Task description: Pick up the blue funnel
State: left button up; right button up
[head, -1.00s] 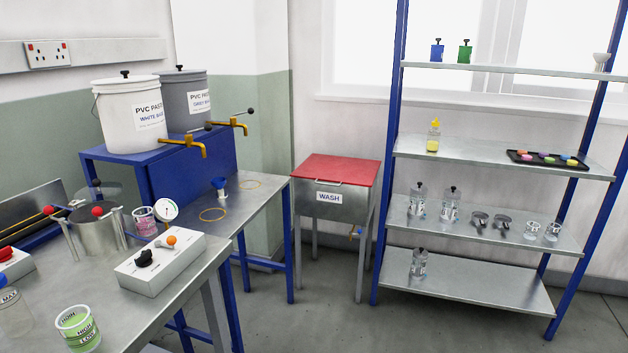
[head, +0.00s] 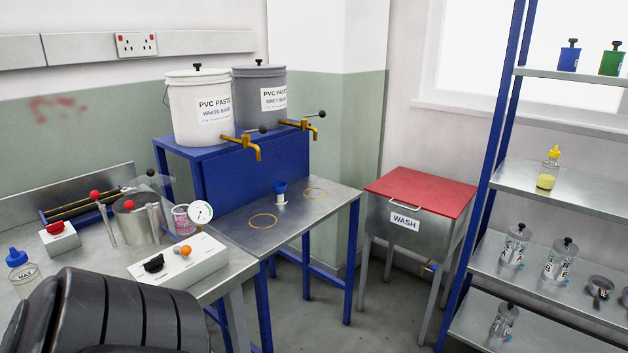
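The blue funnel (head: 280,187) stands upright on the metal side bench (head: 323,211), with a blue cone on top and a pale lower part. It sits between two yellow rings marked on the bench top. A dark ribbed part of my own arm fills the lower left of the head view. Neither gripper's fingers show, and nothing is touching the funnel.
Two PVC paste buckets (head: 197,108) with brass taps (head: 250,146) stand on a blue stand behind the funnel. A control box (head: 178,260) and a metal pot (head: 137,219) are on the left bench. A red-lidded wash unit (head: 420,192) and shelving (head: 555,188) stand to the right.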

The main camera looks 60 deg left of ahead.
aim_at(280, 187)
jog(key=i, duration=1.8)
jog(key=u, duration=2.4)
